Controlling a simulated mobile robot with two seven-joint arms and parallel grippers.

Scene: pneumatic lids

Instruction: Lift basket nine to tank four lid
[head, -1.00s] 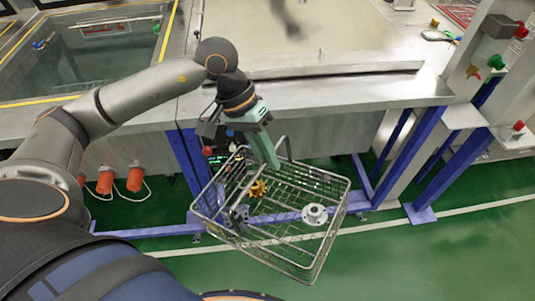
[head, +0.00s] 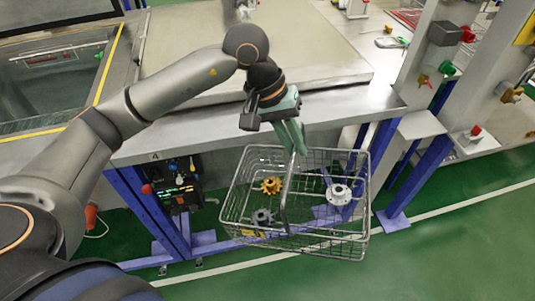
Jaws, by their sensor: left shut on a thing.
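The wire basket (head: 355,240) hangs in front of the steel tank bench in the head view, above the green floor. My left gripper (head: 294,148), with green fingers, is shut on the basket's handle. The basket's number cannot be read. The closed flat lid (head: 300,40) lies on the tank behind and above the basket. A "4" is marked on the bench front below it. My right gripper is not in view.
An open tank with liquid (head: 50,85) lies to the left. The bench's front edge (head: 345,110) runs just behind the basket. Blue legs (head: 410,170) and a post with valves (head: 445,65) stand at right. The floor at lower right is clear.

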